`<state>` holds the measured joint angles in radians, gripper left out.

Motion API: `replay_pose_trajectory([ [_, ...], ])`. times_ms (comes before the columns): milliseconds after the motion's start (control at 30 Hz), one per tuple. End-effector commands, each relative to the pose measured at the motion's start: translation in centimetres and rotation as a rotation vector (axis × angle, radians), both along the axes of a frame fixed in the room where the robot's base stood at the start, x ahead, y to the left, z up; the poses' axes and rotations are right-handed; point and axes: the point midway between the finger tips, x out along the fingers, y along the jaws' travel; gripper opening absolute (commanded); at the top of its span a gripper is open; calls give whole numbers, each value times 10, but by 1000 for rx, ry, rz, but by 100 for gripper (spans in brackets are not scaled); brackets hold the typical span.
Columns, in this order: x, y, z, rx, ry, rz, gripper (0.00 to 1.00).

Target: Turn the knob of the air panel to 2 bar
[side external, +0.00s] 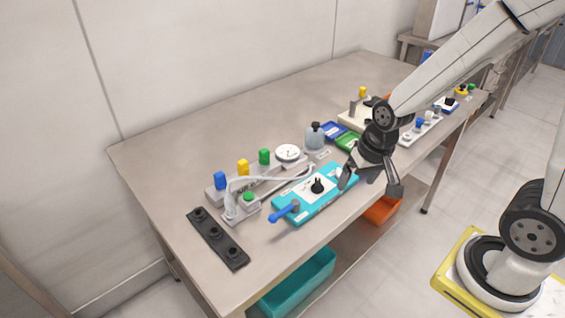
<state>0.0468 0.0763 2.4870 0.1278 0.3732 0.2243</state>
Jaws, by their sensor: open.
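The teal air panel (335,202) lies near the front edge of the table, with a white face on top. A black knob (317,187) stands upright in the middle of that face. The scale marks and the knob's setting are too small to read. A blue lever (282,213) sticks out at the panel's left end. My gripper (369,186) points down with its fingers spread and empty, at the right of the panel. The left finger looks close to the panel's right end; I cannot tell how high it is above it. It is apart from the knob.
Left of the panel are a rail with blue, yellow and green blocks (241,166), a white dial (288,153) and a dark bar (217,237). The table's back left is clear.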

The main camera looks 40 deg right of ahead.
Motion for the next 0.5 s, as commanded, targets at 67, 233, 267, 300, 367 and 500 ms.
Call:
replay_pose_trajectory([
  [67,9,-4,-3,53,17,-164,94],
  [233,30,-12,-10,178,55,-552,94],
  [267,34,-13,-11,201,63,-622,94],
  [300,39,-16,-13,231,75,-714,94],
  [367,47,-19,-15,275,90,-850,94],
  [500,65,-28,-22,383,134,-1171,94],
])
